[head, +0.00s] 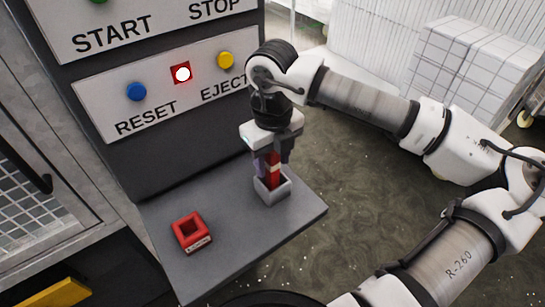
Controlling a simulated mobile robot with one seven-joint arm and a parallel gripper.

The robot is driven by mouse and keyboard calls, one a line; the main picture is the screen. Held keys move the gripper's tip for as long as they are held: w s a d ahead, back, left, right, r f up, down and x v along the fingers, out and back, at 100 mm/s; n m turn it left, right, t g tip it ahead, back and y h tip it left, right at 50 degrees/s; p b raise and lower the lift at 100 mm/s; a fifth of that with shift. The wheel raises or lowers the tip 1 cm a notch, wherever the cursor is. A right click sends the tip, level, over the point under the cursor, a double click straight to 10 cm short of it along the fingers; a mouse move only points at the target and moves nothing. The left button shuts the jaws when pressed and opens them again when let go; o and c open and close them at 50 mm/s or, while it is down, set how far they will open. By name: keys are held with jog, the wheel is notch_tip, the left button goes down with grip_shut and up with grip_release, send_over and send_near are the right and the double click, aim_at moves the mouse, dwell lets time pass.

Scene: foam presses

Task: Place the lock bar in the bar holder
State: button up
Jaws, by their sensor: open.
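The lock bar (273,174), red with a pale band, stands upright with its lower end inside a grey square holder (272,193) on the shelf. My gripper (271,160) points down over the bar, with its fingers around the bar's upper part. The jaws are open, so the bar is not gripped. The bar's top is hidden by the gripper, and its bottom is hidden by the holder's walls.
A red square socket (191,232) with a small label, too small to read, sits on the grey shelf (235,235) to the left. Behind the shelf rises a panel (170,85) with blue, red-framed white and yellow buttons. The shelf's front is clear.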

notch_tip(320, 180, up, 12)
jog(key=shift+r+b, duration=0.1)
jog(key=shift+b, duration=1.05)
dwell(1.2)
